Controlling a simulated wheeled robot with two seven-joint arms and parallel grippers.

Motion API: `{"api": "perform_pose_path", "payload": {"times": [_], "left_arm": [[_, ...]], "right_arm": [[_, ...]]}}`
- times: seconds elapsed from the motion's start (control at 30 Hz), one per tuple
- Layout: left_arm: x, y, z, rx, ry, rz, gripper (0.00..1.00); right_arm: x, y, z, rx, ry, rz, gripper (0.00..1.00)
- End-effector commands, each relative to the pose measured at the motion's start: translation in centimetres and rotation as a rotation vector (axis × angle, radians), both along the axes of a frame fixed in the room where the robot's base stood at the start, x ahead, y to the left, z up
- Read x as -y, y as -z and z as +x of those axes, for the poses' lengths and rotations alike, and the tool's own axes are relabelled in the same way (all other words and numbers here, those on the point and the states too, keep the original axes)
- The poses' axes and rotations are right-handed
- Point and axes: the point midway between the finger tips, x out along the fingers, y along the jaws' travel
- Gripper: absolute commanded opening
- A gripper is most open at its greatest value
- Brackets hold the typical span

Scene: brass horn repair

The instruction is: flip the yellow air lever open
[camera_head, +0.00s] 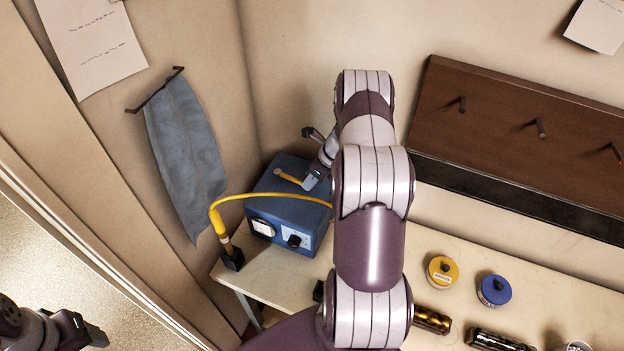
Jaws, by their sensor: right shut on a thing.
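The yellow air lever (288,176) lies on top of the blue box (280,205) at the back left of the bench. My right gripper (309,183) reaches down over the box from behind my raised arm. It is shut on the lever at the lever's right end; the fingertips hide that end. My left gripper (88,332) is at the bottom left corner, away from the bench, and its jaw gap does not show clearly.
A yellow hose (262,195) arcs from the box to a handpiece in a black holder (233,260) at the bench's left edge. A grey cloth (185,150) hangs on the left wall. Yellow (442,271) and blue (494,291) round tins stand right of my arm. A brown peg board (520,130) is behind.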

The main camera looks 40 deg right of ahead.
Motion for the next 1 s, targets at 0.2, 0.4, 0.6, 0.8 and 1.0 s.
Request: {"api": "perform_pose_path", "payload": {"times": [0.2,0.4,0.6,0.8,1.0], "left_arm": [[0.0,1.7,0.0,0.0,0.0,0.0,0.63],[0.0,3.8,0.0,0.0,0.0,0.0,0.63],[0.0,6.3,0.0,0.0,0.0,0.0,0.63],[0.0,8.6,0.0,0.0,0.0,0.0,0.63],[0.0,10.2,0.0,0.0,0.0,0.0,0.63]], "right_arm": [[-1.3,0.4,-0.4,-0.002,0.167,-0.001,0.0],[-3.2,0.6,-0.7,-0.001,0.357,0.0,0.0],[-5.4,0.8,-0.6,0.0,0.546,0.0,0.0],[-7.4,0.7,-0.1,0.0,0.736,0.0,0.0],[-9.3,0.5,0.7,-0.001,0.919,0.0,0.0]]}}
